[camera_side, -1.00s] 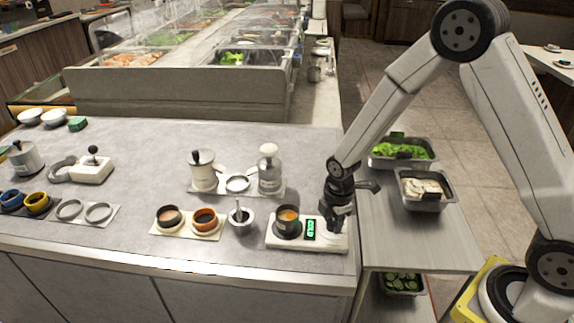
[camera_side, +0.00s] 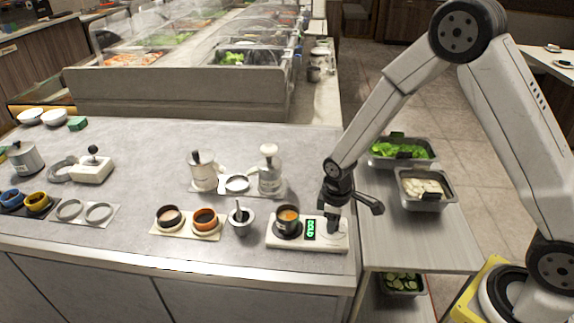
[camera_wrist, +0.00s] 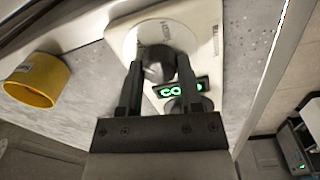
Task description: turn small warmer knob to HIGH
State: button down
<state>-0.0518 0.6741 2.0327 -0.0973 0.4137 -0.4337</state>
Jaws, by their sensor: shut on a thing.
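The small warmer (camera_side: 283,245) is a white flat base at the counter's front right. A dark pot (camera_side: 287,224) with orange contents stands on its left side. Its green display (camera_side: 311,229) shows in the side view; in the wrist view the display (camera_wrist: 182,90) begins "CO", the rest being unclear. The dark rounded knob (camera_wrist: 158,66) is at the warmer's right end, on a pale marked dial (camera_wrist: 184,38). My gripper (camera_wrist: 158,75) points down over it, with a finger on each side, shut on the knob. The side view mostly hides the knob behind my gripper (camera_side: 333,228).
A mortar-like bowl (camera_side: 241,222) and a board (camera_side: 160,231) with two sauce cups stand left of the warmer. Two jars (camera_side: 203,172) (camera_side: 270,170) stand behind. Food pans (camera_side: 425,205) sit on the lower side shelf at right. Counter between is clear.

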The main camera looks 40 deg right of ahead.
jog(key=m, duration=1.1)
jog(key=shift+d+g, duration=0.1)
jog(key=shift+g, duration=0.2)
jog(key=shift+m, duration=1.9)
jog(key=shift+c, duration=1.3)
grip_release()
jog(key=shift+r, duration=0.1)
